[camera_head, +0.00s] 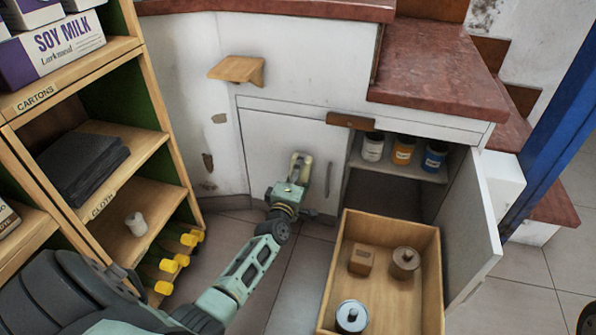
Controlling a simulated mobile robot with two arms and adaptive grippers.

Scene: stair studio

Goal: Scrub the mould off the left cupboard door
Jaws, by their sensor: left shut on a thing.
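The left cupboard door (262,148) is white, closed and has a dark upright handle (328,180). I cannot make out mould on the part of it that shows; my gripper hides some of its middle. My left gripper (301,163) is in front of this door, pointing at it. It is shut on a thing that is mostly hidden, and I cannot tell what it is. I cannot tell whether the gripper or its load touches the door. My right gripper is not in view.
The right cupboard door (470,225) stands open, showing several jars (403,150) on a shelf. A wooden drawer or crate (335,270) with containers is at the lower right. Shelving (165,115) with cloths (80,165) stands left. A small wooden ledge (237,69) juts out above.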

